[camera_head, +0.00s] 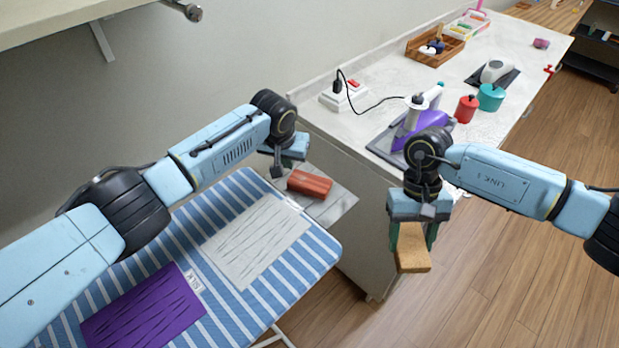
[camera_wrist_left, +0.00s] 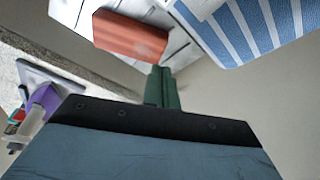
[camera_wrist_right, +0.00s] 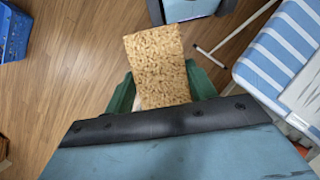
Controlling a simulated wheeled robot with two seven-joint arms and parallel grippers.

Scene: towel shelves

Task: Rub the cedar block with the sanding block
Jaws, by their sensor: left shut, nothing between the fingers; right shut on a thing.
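The cedar block (camera_head: 310,184), a reddish-brown brick, lies on the pale rest at the far end of the ironing board. It also shows in the left wrist view (camera_wrist_left: 130,36). My left gripper (camera_head: 278,170) is shut and empty, just left of the cedar block and apart from it; its green fingers (camera_wrist_left: 163,86) show closed together. My right gripper (camera_head: 412,240) is shut on the sanding block (camera_head: 413,262), a tan, grainy block, held in the air right of the board, over the floor. The sanding block fills the fingers in the right wrist view (camera_wrist_right: 158,62).
The striped ironing board (camera_head: 328,252) carries a white cloth (camera_head: 256,240) and a purple cloth (camera_head: 143,313). The counter (camera_head: 400,95) behind holds a purple iron (camera_head: 420,127), a red canister (camera_head: 466,108), a teal canister (camera_head: 490,97) and a wooden tray (camera_head: 413,49). Open floor lies at right.

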